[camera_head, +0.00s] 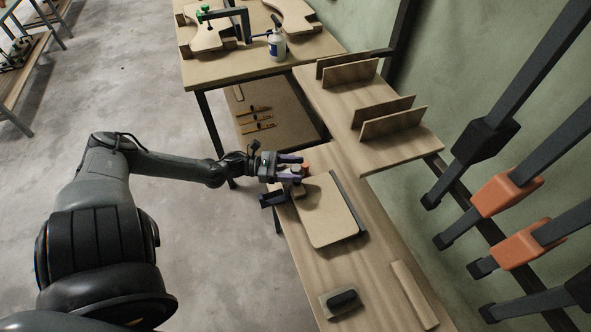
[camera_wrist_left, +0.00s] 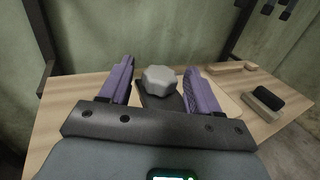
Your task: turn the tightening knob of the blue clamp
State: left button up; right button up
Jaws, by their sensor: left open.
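A grey, many-sided knob (camera_wrist_left: 160,78) shows in the left wrist view, above a dark flat part. A dark blue clamp part (camera_head: 272,200) sticks out at the bench edge beside a light board with rounded corners (camera_head: 326,212). The clamp is partly hidden by my gripper. My right gripper is not in view.
A sanding block (camera_head: 342,300) and a wood strip (camera_head: 413,293) lie on the bench (camera_head: 370,265). Upright boards (camera_head: 392,122) stand farther back. Large orange and black clamps hang on the right wall.

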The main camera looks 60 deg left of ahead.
pick_arm(q)
jog(key=shift+w+d, duration=0.2)
jog(key=shift+w, duration=0.05)
